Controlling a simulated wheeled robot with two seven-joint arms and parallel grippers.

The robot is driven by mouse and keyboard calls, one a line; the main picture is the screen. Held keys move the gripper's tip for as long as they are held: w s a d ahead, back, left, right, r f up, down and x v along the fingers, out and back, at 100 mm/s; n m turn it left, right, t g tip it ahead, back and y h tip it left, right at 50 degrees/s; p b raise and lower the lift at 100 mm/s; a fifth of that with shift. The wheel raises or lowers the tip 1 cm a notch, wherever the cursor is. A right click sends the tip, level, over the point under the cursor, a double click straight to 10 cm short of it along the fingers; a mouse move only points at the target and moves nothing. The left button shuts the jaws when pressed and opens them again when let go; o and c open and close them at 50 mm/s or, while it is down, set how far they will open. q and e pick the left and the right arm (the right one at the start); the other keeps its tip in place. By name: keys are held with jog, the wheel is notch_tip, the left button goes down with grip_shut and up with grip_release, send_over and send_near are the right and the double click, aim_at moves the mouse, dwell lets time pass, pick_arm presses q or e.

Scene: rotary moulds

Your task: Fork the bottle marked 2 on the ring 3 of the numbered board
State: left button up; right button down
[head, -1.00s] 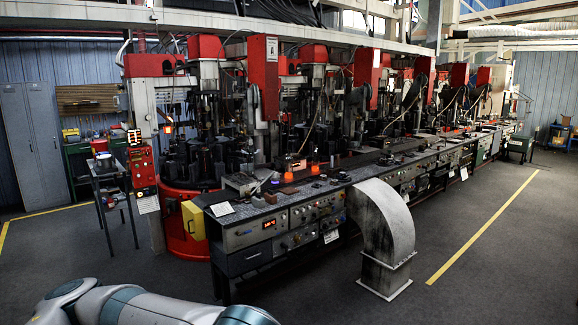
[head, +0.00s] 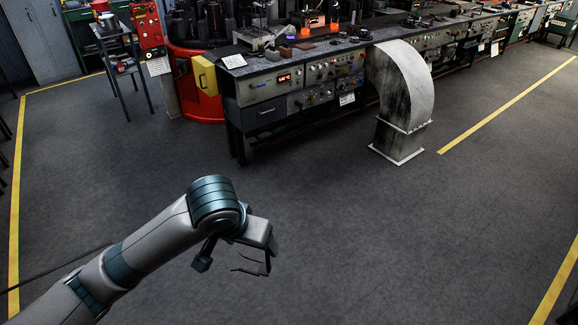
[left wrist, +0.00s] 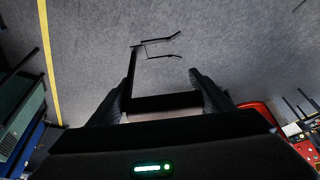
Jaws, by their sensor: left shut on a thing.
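My left gripper (head: 237,260) hangs over open floor in the head view, at the end of the arm from the left. The left wrist view shows its two dark fingers (left wrist: 162,88) apart, with a pale brownish block-like piece (left wrist: 162,104) between them. A thin dark two-pronged fork (left wrist: 150,44) extends beyond the fingers; its prongs also show in the head view (head: 250,270). The gripper is shut on this fork tool, though the exact grip is hard to see. No bottle marked 2, numbered board or ring 3 can be made out. My right gripper is not in view.
A long control bench (head: 290,88) stands at the back with a grey curved duct (head: 405,85) in front. A yellow box (head: 205,75), red machine base (head: 185,97) and small side table (head: 110,50) are at back left. The floor around my gripper is clear.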

pick_arm(q)
jog(key=a+f+n+y+b, duration=0.1)
jog(key=a+f+n+b, duration=0.1)
jog(key=a+f, duration=0.7)
jog(key=shift+s+a+f+n, duration=0.2)
jog(key=shift+f+n, duration=0.05)
jog(key=shift+n, duration=0.25)
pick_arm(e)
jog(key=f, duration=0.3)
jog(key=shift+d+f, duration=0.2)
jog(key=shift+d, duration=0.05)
